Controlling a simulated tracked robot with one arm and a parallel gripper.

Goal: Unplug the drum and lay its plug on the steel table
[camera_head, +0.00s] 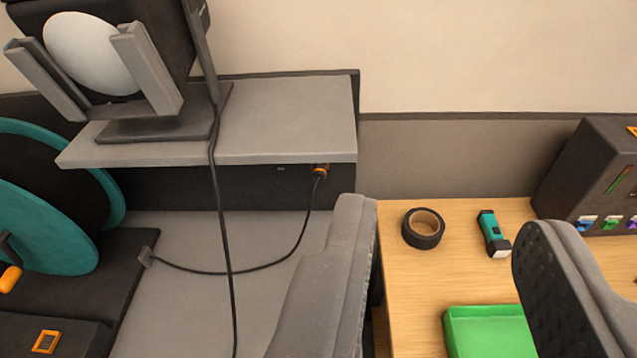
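The teal cable drum (45,225) stands at the left on a dark base and is cut off by the picture edge. Its black cable (205,272) runs from a grey clip on the base across the grey steel table (185,310). The cable rises to an orange plug (319,171), which sits at a dark panel just below the shelf's front edge. My gripper (448,218) is open, its two grey fingers wide apart with nothing gripped between them. The left finger stands in front of the steel table's right end, right of and below the plug.
A lamp (95,55) stands on the grey shelf (285,115); its black cord hangs down across the drum's cable. On the wooden table (405,290) are a tape roll (423,229), a teal torch (492,233), a green tray (488,315) and a dark fader console (585,170).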

